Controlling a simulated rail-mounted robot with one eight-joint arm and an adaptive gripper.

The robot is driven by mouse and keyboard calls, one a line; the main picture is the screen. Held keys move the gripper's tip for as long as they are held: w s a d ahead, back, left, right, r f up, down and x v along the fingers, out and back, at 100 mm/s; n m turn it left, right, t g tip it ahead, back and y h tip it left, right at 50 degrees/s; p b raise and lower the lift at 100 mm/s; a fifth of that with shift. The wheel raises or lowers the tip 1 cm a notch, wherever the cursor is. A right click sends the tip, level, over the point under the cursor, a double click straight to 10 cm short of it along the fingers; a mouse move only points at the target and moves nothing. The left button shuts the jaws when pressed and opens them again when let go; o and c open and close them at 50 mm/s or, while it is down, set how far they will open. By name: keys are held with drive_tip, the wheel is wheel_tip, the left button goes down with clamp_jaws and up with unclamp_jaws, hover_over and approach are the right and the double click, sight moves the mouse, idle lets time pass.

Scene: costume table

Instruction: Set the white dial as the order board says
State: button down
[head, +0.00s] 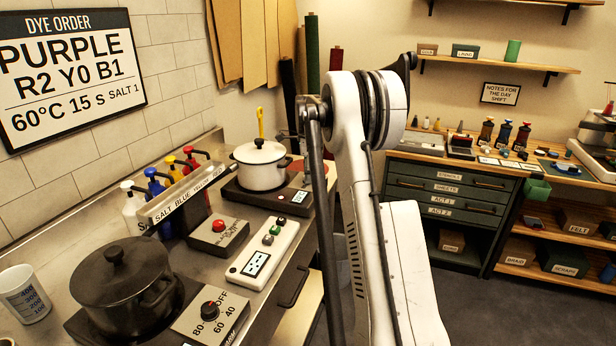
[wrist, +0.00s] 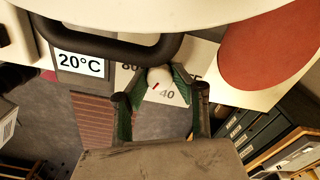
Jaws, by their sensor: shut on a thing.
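The order board (head: 70,70) in the head view reads PURPLE, R2 Y0 B1, 60°C, 15 S, SALT 1. The white dial (wrist: 160,76) sits between my gripper's (wrist: 160,82) two green-lined fingers in the wrist view, and they are shut on it. Its red mark points down and slightly left, just left of the printed 40 (wrist: 167,94). An 80 and part of OFF also show; the 60 is hidden, apparently by the left finger. The display (wrist: 80,64) beside it reads 20°C. In the head view my arm hides the gripper and dial.
A dark pot (head: 120,280) and a black dial (head: 209,310) are nearer. A dark pot handle (wrist: 105,48) and a red disc (wrist: 268,50) lie close to my gripper in the wrist view.

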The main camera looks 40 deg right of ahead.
drive_tip(key=shift+m, duration=0.6)
drive_tip(key=c, duration=1.4)
unclamp_jaws()
wheel_tip(320, 180, up, 12)
drive_tip(key=shift+r, duration=0.1)
